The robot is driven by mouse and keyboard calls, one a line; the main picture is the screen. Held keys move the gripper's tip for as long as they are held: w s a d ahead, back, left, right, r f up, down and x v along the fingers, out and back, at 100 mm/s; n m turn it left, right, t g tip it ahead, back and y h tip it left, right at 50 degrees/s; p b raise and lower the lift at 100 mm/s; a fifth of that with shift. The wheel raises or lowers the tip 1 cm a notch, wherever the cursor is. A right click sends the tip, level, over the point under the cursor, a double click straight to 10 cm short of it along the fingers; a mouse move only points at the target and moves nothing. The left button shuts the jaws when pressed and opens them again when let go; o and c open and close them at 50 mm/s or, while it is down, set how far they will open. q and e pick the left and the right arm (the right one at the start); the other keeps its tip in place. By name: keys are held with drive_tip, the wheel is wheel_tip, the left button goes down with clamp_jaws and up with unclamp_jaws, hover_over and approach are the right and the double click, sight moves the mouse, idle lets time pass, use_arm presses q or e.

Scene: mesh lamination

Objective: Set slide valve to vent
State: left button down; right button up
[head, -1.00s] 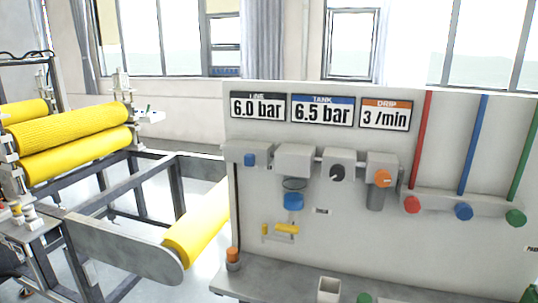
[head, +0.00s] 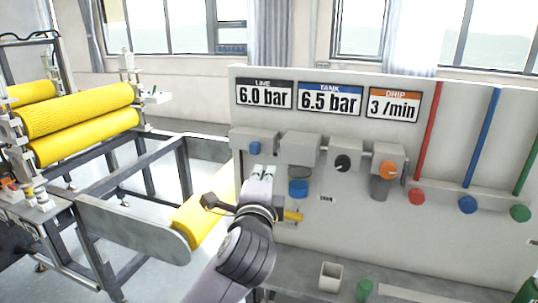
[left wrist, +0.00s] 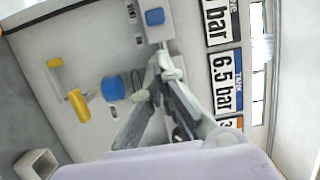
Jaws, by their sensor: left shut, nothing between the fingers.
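A small blue knob (head: 255,148) sits on the grey valve block (head: 243,138) at the upper left of the panel. I take this for the slide valve; no vent mark is legible. The knob and block also show at the top of the left wrist view (left wrist: 155,17). My left gripper (head: 263,171) is shut and empty, just below and right of the knob in the head view. In the left wrist view its closed fingertips (left wrist: 160,69) point toward the block, apart from the knob in the picture. The exact depth gap cannot be told. My right gripper is not in view.
The panel (head: 345,225) carries a blue round bowl (head: 298,188), a black dial (head: 342,162), an orange knob (head: 389,169) and a yellow handle (head: 293,216). A white open box (head: 330,277) stands below. Yellow rollers (head: 80,112) stand at left.

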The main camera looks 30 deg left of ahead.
sight(255, 148)
use_arm(q)
drive_tip(key=p+x, duration=0.2)
drive_tip(key=x, duration=0.8)
drive_tip(key=shift+w, duration=0.1)
drive_tip(key=a, duration=0.2)
drive_tip(key=s+a+p, duration=0.1)
drive_tip(key=a, duration=0.1)
drive_tip(key=a+p, duration=0.1)
drive_tip(key=a, duration=0.1)
drive_tip(key=shift+s+a, duration=0.3)
drive_tip(key=shift+d, duration=0.2)
drive_tip(key=shift+a, duration=0.1)
